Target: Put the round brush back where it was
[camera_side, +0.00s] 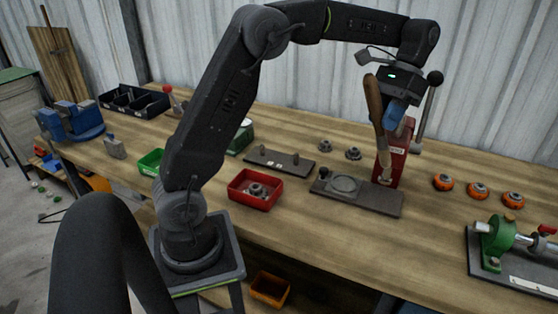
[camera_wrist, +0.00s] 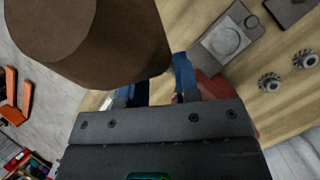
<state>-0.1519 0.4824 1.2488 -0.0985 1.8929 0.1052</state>
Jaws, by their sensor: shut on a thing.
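The round brush (camera_side: 374,105) is a long brown piece, slightly tilted from upright, in the side view. My gripper (camera_side: 392,125), with blue fingers, is shut on it above the press. In the wrist view the brush (camera_wrist: 90,40) is a large brown cylinder at the upper left, close to the lens. My gripper (camera_wrist: 155,90) is partly behind it there, so the grip contact is hidden. The brush's lower end is near the red press column (camera_side: 392,168); I cannot tell whether they touch.
The press base (camera_side: 385,202) carries a round plate. Gears (camera_side: 353,153), a dark pegged plate (camera_side: 280,162) and a red bin (camera_side: 236,196) lie to the left. Orange-rimmed parts (camera_side: 478,190) and a green fixture (camera_side: 495,235) are at right.

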